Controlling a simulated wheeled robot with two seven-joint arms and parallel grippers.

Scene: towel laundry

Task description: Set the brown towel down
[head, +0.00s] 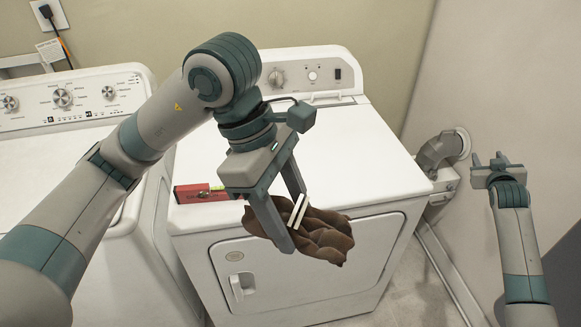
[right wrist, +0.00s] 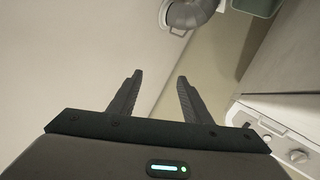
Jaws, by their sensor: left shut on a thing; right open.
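The brown towel (head: 325,234) is a crumpled bundle in the head view, in front of the dryer's upper front edge. My left gripper (head: 294,226) is shut on the towel and its fingers reach down into the folds. Whether the towel touches the dryer (head: 365,150) cannot be told. My right gripper (head: 490,160) is open and empty at the right, near the wall. Its two spread fingers also show in the right wrist view (right wrist: 158,95).
A red level-like tool (head: 200,192) lies on the dryer top's front left. A washer (head: 50,165) stands at the left. A grey vent duct (head: 440,152) leaves the wall at the right. The right part of the dryer top is clear.

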